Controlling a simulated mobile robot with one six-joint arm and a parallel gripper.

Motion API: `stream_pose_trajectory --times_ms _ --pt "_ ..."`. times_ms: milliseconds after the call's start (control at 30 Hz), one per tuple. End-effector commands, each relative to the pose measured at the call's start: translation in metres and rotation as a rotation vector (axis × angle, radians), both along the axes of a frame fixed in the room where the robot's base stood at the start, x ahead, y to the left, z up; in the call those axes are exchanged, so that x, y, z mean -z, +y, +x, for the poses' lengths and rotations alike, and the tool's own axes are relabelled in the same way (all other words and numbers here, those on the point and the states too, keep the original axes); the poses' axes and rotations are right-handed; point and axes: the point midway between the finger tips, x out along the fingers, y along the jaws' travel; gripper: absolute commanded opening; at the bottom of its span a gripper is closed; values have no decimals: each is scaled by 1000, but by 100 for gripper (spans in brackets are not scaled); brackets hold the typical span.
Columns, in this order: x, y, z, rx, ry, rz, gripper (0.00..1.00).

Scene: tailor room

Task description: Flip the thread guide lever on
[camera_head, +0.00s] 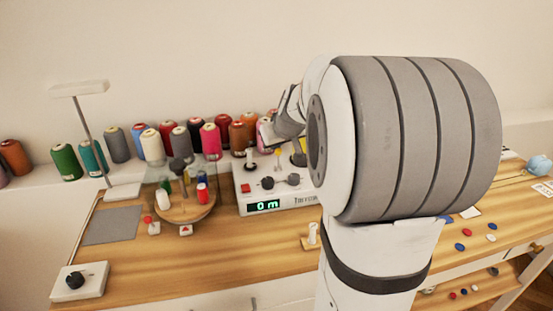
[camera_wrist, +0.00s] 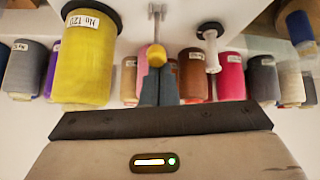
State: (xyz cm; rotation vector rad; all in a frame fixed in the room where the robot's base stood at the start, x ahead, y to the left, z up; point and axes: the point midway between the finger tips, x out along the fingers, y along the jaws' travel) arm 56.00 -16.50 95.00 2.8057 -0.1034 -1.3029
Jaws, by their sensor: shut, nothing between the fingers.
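The thread guide lever is a short metal stalk with a yellow ball tip (camera_head: 278,153) on top of the white winding machine (camera_head: 277,198). In the wrist view the yellow ball (camera_wrist: 157,53) is at the upper middle, right at the ends of my gripper's fingers (camera_wrist: 157,75). The fingers are closed together with nothing between them; I cannot tell whether they touch the ball. In the head view my gripper (camera_head: 268,135) hangs above and behind the lever, partly hidden by my arm. The lever's base shows at the top of the wrist view.
A large yellow thread cone (camera_wrist: 88,55) stands close beside the lever, and a small white spool (camera_wrist: 211,48) on its other side. Several thread cones line the back shelf. The machine has dark dials (camera_head: 267,183) and a display reading 0 m. A round wooden spool stand (camera_head: 180,212) is to its left.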

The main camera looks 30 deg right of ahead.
Motion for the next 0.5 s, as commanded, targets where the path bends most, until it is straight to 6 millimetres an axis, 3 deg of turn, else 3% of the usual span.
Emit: stream_pose_trajectory --times_ms 33,233,300,500 --pt "11 -1 -3 4 -24 -5 0" --pt "11 -3 -11 10 -109 -25 0" --pt "0 -3 -10 10 -105 -24 0" --pt "-1 -4 -10 12 -103 -24 0"
